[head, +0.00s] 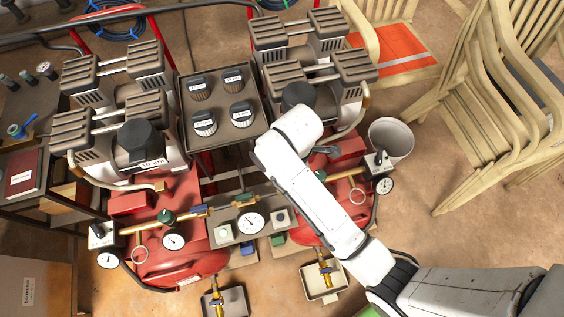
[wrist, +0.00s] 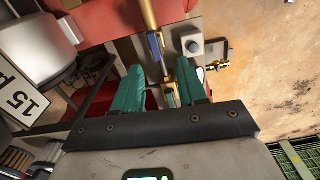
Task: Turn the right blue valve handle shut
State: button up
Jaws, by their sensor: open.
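In the wrist view a blue valve handle (wrist: 155,47) sits on a brass pipe (wrist: 149,12), and it looks roughly in line with the pipe. My gripper (wrist: 160,68) is open, its two teal fingers apart. The handle shows just past and between the fingertips; I cannot tell any contact. In the head view one blue handle (head: 200,211) shows on the left brass pipe. The right one is hidden there behind my white arm, as is my gripper. A round white gauge (head: 251,222) stands between the two sides.
Red tanks (head: 178,250) with compressor heads (head: 131,140) flank the manifold. A dark panel with knobs (head: 220,105) stands behind. A white bucket (head: 391,139) and wooden chairs (head: 490,110) are at right. Low brass taps (head: 325,272) are in front.

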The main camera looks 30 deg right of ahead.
jog(key=shift+n, duration=0.4)
jog(key=f, duration=0.3)
jog(key=w+f+b, duration=0.1)
jog(key=f, duration=0.6)
jog(key=shift+w+a+b, duration=0.15)
jog(key=shift+a+b, duration=0.05)
jog(key=shift+b, duration=0.15)
grip_shut()
